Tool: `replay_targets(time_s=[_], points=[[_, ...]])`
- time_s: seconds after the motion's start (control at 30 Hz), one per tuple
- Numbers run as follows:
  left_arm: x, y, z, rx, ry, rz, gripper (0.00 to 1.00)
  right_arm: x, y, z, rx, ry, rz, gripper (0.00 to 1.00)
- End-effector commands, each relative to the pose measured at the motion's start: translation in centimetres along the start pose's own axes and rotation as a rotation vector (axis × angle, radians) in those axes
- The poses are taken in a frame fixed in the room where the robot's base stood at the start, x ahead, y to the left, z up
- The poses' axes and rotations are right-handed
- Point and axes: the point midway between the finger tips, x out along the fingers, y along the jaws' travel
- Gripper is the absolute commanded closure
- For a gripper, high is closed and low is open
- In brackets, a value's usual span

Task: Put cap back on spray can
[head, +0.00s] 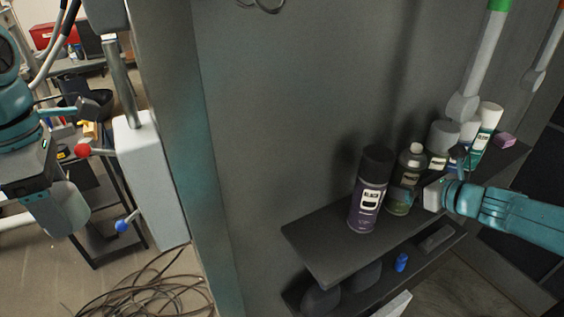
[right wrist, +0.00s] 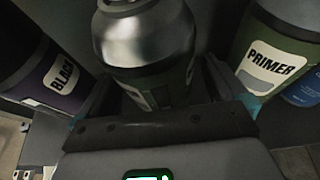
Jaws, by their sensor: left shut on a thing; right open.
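The spray can (head: 405,180) stands upright on the upper shelf with its metal dome and pale nozzle bare. In the right wrist view this can (right wrist: 150,40) shows a silver shoulder and dark green body. My right gripper (head: 441,178) is open, with its fingers on either side of the can; whether they touch it I cannot tell. My left gripper (head: 62,165) is at the far left, well away from the shelf. It is shut on a grey piece that looks like the cap (head: 68,210); its grip is partly hidden.
A purple BLACK can (head: 368,195) stands close left of the spray can. A PRIMER can (right wrist: 275,60) and a white bottle (head: 486,130) stand to the right. The dark shelf (head: 325,252) has bare room at its left end. A grey cabinet post (head: 175,130) stands between my left gripper and the shelf.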

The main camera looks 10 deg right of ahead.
Motion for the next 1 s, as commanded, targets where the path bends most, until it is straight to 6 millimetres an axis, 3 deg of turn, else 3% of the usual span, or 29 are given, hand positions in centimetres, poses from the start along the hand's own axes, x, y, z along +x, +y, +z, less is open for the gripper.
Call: replay_targets(time_s=[0.4,0.6,0.63,1.0], points=[[-0.03,0.00,0.00,0.000,0.000,0.000,0.59,0.54,-0.02,-0.06,0.000,0.001,-0.001,0.01],[-0.03,0.00,0.00,0.000,0.000,0.000,0.59,0.53,-0.01,-0.07,0.000,0.001,-0.001,0.66],[-0.03,0.00,0.00,0.000,0.000,0.000,0.59,0.53,-0.01,-0.07,0.000,0.001,-0.001,0.72],[-0.17,0.00,0.00,0.000,0.000,0.000,0.59,0.25,-0.03,0.68,-0.001,-0.003,-0.001,0.72]])
